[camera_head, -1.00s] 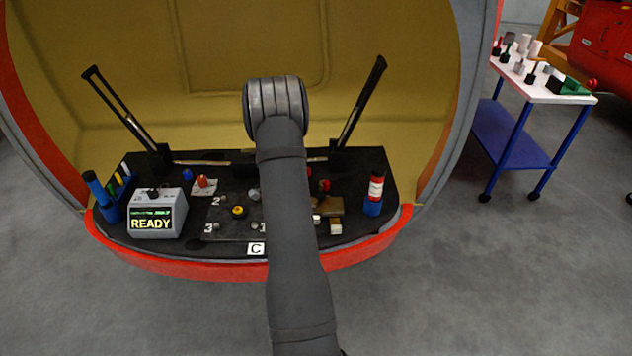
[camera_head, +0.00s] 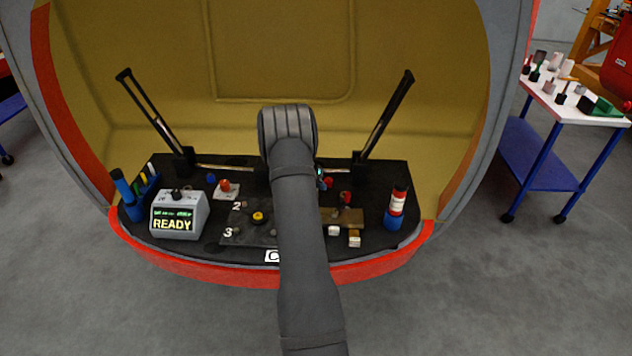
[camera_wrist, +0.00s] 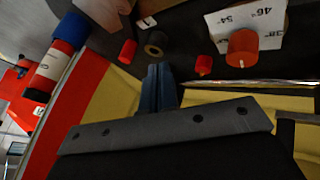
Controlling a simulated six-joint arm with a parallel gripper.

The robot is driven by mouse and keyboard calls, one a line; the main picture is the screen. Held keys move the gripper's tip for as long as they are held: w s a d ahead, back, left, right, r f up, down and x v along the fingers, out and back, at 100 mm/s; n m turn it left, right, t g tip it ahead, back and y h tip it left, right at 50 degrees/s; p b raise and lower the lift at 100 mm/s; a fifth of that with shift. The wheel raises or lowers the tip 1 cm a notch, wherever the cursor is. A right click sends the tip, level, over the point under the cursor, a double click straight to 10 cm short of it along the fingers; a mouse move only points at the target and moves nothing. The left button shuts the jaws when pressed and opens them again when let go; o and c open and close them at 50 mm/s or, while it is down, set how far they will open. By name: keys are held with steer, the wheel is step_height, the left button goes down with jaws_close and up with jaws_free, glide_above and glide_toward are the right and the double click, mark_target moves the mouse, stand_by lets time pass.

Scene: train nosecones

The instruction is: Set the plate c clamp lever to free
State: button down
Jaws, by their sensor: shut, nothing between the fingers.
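Plate c (camera_head: 240,236) is a dark plate on the black console, with white marks 2 and 3 and a yellow-and-black knob (camera_head: 258,218). A white label with a C (camera_head: 272,256) is at the console's front edge. My arm covers the plate's right part, and I cannot pick out its clamp lever. My gripper (camera_wrist: 158,68) is shut and empty in the wrist view, its tips near a dark ring with a tan centre (camera_wrist: 154,43). I cannot tell if they touch. In the head view my arm hides the gripper.
A red knob on a marked card (camera_wrist: 242,48) and small red cylinders (camera_wrist: 128,52) are near the gripper. The READY box (camera_head: 178,214) and two upright black levers (camera_head: 388,115) stand around. A trolley (camera_head: 560,100) is outside, right.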

mark_target(341, 204)
steer(key=x, duration=0.4)
steer(key=d, duration=0.2)
steer(key=shift+s+d, duration=0.2)
steer(key=shift+d, duration=0.1)
steer(key=shift+s+d+f, duration=0.1)
steer(key=shift+s+d, duration=0.05)
steer(key=shift+d, duration=0.6)
